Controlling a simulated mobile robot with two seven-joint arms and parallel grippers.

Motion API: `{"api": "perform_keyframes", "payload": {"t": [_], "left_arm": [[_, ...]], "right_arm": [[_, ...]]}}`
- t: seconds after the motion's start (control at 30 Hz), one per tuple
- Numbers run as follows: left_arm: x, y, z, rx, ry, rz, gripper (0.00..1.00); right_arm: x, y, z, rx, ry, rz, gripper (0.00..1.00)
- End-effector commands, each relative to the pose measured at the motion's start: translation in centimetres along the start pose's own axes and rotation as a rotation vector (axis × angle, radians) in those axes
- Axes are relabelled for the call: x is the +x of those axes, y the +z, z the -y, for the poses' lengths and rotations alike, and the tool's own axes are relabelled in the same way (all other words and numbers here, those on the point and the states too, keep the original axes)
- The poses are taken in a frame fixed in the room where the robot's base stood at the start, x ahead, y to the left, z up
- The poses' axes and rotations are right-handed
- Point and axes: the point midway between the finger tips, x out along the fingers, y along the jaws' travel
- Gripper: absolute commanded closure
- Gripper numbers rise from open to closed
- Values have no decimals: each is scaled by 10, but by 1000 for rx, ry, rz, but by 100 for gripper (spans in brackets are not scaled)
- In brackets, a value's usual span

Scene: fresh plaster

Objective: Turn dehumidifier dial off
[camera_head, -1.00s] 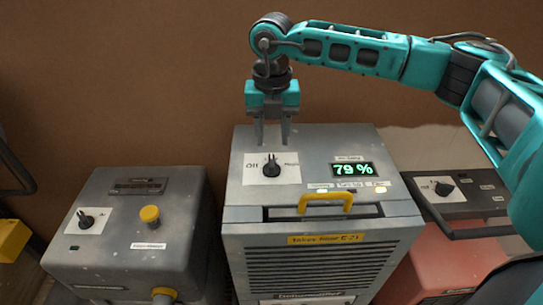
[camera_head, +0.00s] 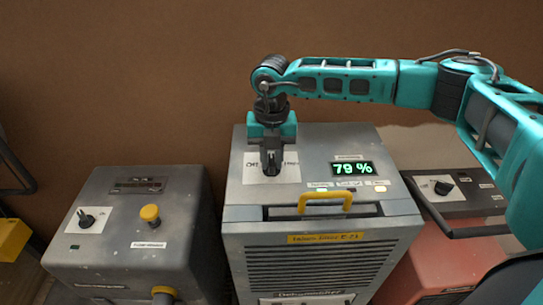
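The dehumidifier (camera_head: 240,203) is the grey box in the middle, with a green "79 %" display on its sloping top. Its black dial (camera_head: 271,170) sits on a white label plate at the upper left of that top. My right gripper (camera_head: 271,161) points down over the dial. Its fingers look drawn together around the dial's raised grip. They hide most of the dial and part of the label, so the pointer's direction cannot be read. My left gripper is not in view.
A grey box with a dial and yellow knobs (camera_head: 150,213) stands to the left. A red unit (camera_head: 450,267) with a dark dial panel (camera_head: 464,195) stands to the right. A yellow handle (camera_head: 325,196) spans the dehumidifier's front. A brown wall is behind.

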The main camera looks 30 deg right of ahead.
Motion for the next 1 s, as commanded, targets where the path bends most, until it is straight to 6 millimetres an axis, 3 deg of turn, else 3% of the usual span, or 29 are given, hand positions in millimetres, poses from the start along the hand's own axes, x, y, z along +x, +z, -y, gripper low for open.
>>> {"api": "perform_keyframes", "payload": {"t": [0.2,0.67,1.0], "left_arm": [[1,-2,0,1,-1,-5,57],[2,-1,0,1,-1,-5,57],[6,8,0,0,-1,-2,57]], "right_arm": [[0,0,0,0,0,0,100],[0,0,0,-39,0,0,100],[1,0,0,-261,2,1,100]]}}
